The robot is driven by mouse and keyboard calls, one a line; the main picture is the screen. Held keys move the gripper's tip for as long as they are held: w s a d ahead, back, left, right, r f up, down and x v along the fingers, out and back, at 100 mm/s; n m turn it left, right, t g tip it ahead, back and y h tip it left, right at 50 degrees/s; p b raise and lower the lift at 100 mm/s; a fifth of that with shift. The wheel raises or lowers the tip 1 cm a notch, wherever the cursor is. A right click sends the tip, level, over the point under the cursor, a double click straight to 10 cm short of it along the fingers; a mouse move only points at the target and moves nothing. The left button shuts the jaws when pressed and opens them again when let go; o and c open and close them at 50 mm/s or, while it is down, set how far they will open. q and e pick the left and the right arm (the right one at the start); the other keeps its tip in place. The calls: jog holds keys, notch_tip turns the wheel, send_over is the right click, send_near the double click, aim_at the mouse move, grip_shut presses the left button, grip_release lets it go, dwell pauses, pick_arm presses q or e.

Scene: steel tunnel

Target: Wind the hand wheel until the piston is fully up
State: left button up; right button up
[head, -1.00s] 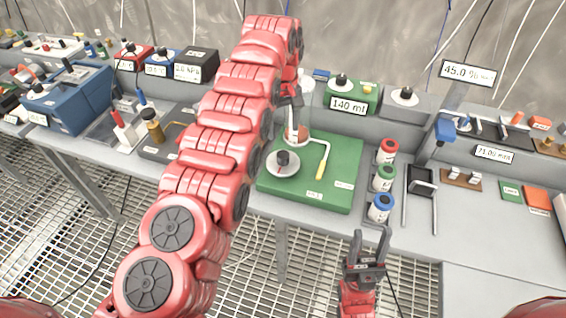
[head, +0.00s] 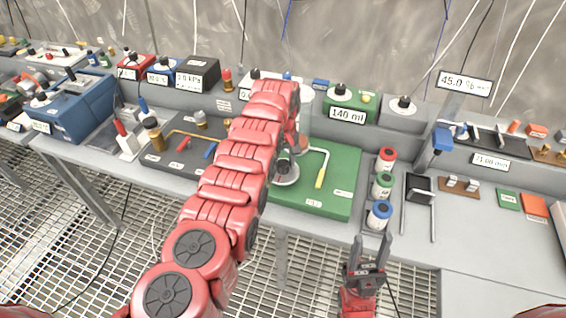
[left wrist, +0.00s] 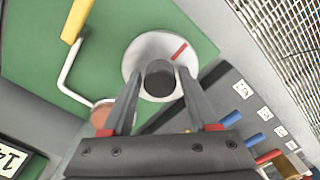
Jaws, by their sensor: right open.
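A green board (head: 330,196) on the bench carries a pale round disc, which looks like the hand wheel (head: 286,178), with a dark upright knob on it. The left wrist view shows this disc (left wrist: 135,62) with a red mark and the dark knob (left wrist: 159,80). My left gripper (left wrist: 158,78) has one finger on each side of the knob; I cannot tell whether they press on it. In the head view my left arm hides part of the board. My right gripper (head: 372,252) is open and empty in front of the bench. I cannot make out a piston.
A bent rod with a yellow handle (head: 321,177) stands beside the disc. A display reading 140 ml (head: 347,115) is behind the board. Bottles with red, green and blue caps (head: 383,186) stand to its right. A dark board (head: 176,150) lies to its left.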

pick_arm(q)
grip_shut()
